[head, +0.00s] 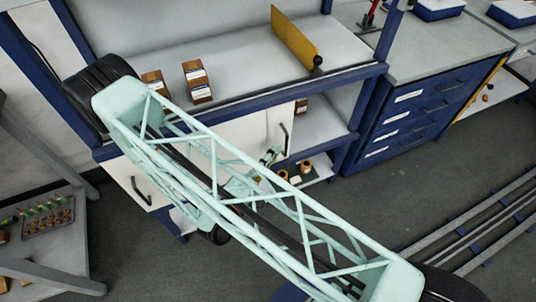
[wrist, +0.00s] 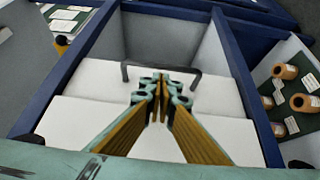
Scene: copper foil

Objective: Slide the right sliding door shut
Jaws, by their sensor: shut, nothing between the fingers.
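The right sliding door (head: 250,130) is a white panel in the blue-framed cabinet under the bench. Its dark bar handle (head: 284,140) is near its right edge, and an open shelf section shows right of it. In the wrist view the handle (wrist: 127,70) crosses the white panel behind my fingertips. My gripper (wrist: 160,77) is shut and empty, its teal-and-yellow fingers together at the middle of the handle. I cannot tell whether they touch it. In the head view my gripper (head: 271,155) is just left of the handle, and my arm hides much of the door.
The left door has its own dark handle (head: 141,191). Copper rolls (head: 283,175) sit on the low shelf at right. Boxes (head: 197,82) and a yellow panel (head: 294,40) stand on the bench. A blue drawer cabinet (head: 408,118) is at right. Metal rails (head: 480,228) lie front right.

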